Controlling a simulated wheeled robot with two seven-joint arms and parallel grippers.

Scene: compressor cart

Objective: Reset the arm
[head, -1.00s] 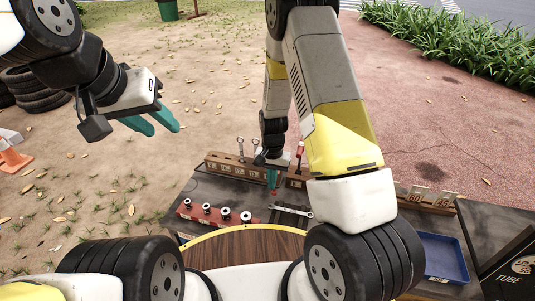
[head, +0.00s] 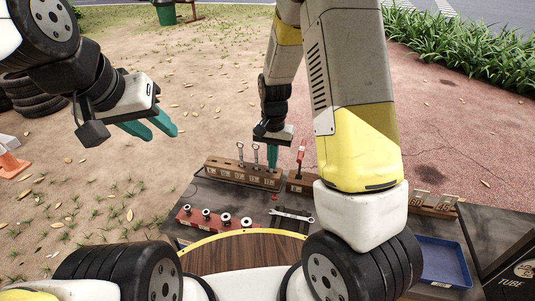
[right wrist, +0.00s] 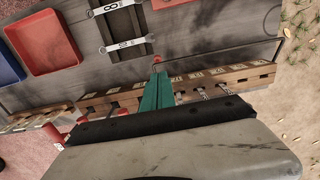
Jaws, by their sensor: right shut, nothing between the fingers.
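My right gripper (head: 271,160) is shut and empty above the wooden wrench rack (head: 235,173) at the back of the cart top. Its teal fingers also show closed together in the right wrist view (right wrist: 157,85). My left gripper (head: 162,133) is open and empty, raised over the bare ground at the left, well away from the cart. Wrenches (head: 255,155) stand upright in the rack.
A red socket rail (head: 203,221) with several sockets lies front left. A red-handled tool (head: 301,155) stands in another wooden block. A blue tray (head: 443,262) is at the right, and a small red-tipped part (right wrist: 156,60) lies near the rack. Open air surrounds my left gripper.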

